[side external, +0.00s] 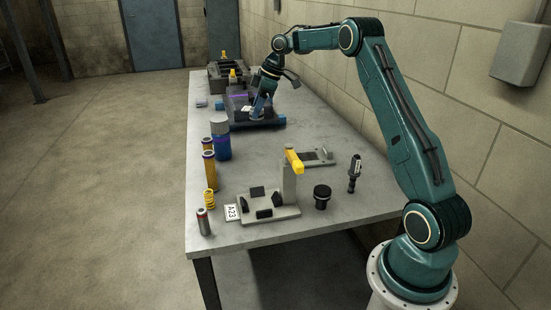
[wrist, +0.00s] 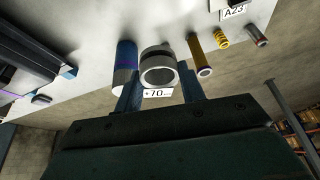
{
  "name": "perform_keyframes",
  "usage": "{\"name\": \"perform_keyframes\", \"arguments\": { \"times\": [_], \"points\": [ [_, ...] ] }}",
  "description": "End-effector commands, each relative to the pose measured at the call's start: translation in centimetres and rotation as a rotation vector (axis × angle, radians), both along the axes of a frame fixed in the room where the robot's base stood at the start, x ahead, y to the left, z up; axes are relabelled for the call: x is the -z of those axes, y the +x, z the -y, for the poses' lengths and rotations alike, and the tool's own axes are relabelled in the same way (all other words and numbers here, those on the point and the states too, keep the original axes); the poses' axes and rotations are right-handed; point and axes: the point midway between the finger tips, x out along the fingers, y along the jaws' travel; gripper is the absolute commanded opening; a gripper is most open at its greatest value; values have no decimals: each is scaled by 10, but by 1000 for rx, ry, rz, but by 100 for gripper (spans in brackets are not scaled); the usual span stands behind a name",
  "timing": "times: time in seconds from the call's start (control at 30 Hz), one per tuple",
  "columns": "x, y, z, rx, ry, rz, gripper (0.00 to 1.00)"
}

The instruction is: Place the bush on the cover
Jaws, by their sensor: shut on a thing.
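My gripper (wrist: 160,88) is shut on the bush (wrist: 158,73), a grey metal ring, in the wrist view. The ring's open end faces the camera, between the two blue fingers. A white tag reading "+70" (wrist: 157,93) shows just below the ring. In the side external view my gripper (side external: 256,113) is over the dark block with blue ends (side external: 265,123), on the middle of the table. The bush is too small to make out clearly there. I cannot tell for sure which part is the cover; the dark block is partly hidden by my gripper.
A blue can with a grey top (side external: 221,140), yellow cylinders (side external: 210,172) and a red-ended cylinder (side external: 203,222) line the left edge. A grey fixture with a yellow top (side external: 288,185), a black knob (side external: 321,197) and a dark injector-like part (side external: 354,174) stand in front. A dark tray (side external: 228,78) is behind.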

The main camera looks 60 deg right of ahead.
Motion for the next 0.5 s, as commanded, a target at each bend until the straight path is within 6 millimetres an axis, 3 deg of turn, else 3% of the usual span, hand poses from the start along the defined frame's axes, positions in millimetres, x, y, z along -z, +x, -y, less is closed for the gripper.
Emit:
{"name": "perform_keyframes", "arguments": {
  "times": [0.27, 0.5],
  "points": [
    [-7, -38, 64, 464, 14, -11, 16],
    [-10, -87, 119, 864, 3, -10, 16]
  ]
}}
